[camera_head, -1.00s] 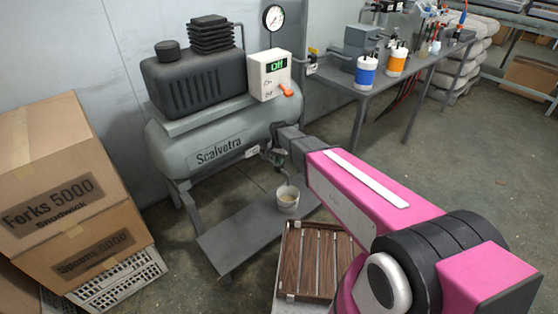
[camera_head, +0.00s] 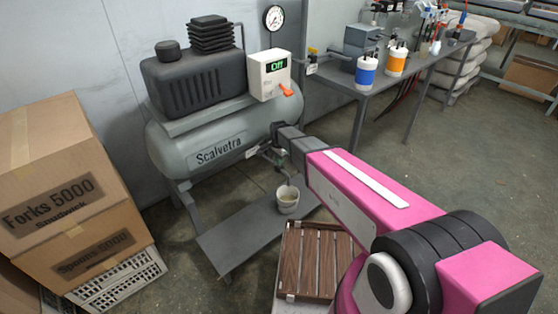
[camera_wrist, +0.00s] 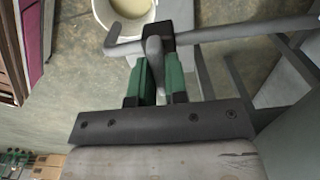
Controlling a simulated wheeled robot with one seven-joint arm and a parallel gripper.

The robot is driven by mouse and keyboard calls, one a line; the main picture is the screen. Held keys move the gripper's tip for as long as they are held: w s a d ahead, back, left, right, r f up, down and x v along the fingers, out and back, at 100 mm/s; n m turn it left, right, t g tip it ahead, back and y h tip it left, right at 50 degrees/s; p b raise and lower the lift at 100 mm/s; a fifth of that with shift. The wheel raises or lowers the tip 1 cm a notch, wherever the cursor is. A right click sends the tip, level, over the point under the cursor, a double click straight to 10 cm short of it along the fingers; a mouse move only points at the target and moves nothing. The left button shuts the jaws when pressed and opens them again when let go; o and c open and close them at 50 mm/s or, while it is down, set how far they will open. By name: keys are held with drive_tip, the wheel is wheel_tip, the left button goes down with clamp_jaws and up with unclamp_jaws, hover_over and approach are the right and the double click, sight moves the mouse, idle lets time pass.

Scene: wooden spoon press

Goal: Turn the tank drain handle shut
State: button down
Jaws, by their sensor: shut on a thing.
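The grey compressor tank (camera_head: 190,150), labelled Scalvetra, has its drain fitting low at its right end, mostly hidden behind my arm. In the wrist view the drain handle (camera_wrist: 154,52) is a grey lever between the green and black fingers of my gripper (camera_wrist: 158,75), which are closed on it. Thin grey pipe (camera_wrist: 235,32) runs to the right from the fitting. In the head view my gripper (camera_head: 282,158) shows only as a small dark green patch below the tank end. The handle's exact angle is hard to tell.
A white cup (camera_head: 288,198) with pale liquid stands below the drain on the grey platform (camera_head: 235,240). A wooden slatted crate (camera_head: 308,258) is in front. Cardboard boxes (camera_head: 60,190) stand at the left. The tank's display box (camera_head: 268,72) reads Off.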

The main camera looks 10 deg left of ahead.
drive_tip(key=c, duration=1.1)
unclamp_jaws()
drive_tip(key=shift+c, duration=0.2)
wheel_tip(320, 180, up, 11)
drive_tip(key=shift+f, duration=0.1)
